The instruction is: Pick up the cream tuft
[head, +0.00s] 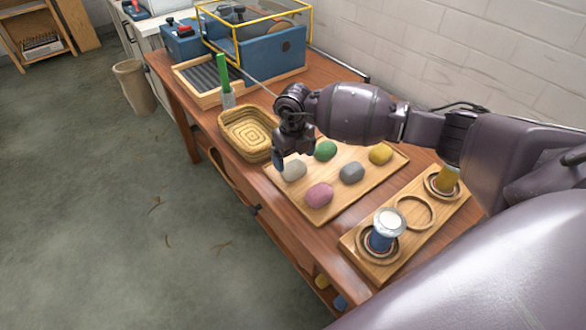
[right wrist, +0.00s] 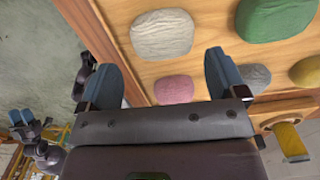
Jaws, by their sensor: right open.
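The cream tuft (head: 293,170) is a pale oval lump at the left end of the wooden board (head: 360,195). My right gripper (head: 281,158) is at its left side in the head view and partly overlaps it. In the right wrist view the cream tuft (right wrist: 162,34) lies beyond the open, empty blue fingertips (right wrist: 162,62), roughly centred between them. Contact cannot be made out. What looks like my left gripper (right wrist: 21,119) shows small at the lower left of the right wrist view; its opening is unclear. The head view does not show it.
Green (head: 325,150), pink (head: 319,195), grey (head: 352,172) and yellow (head: 380,153) tufts share the board. A woven basket (head: 247,131) stands just left of my right gripper. A wooden holder (head: 405,240) with blue and yellow spools is at the right.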

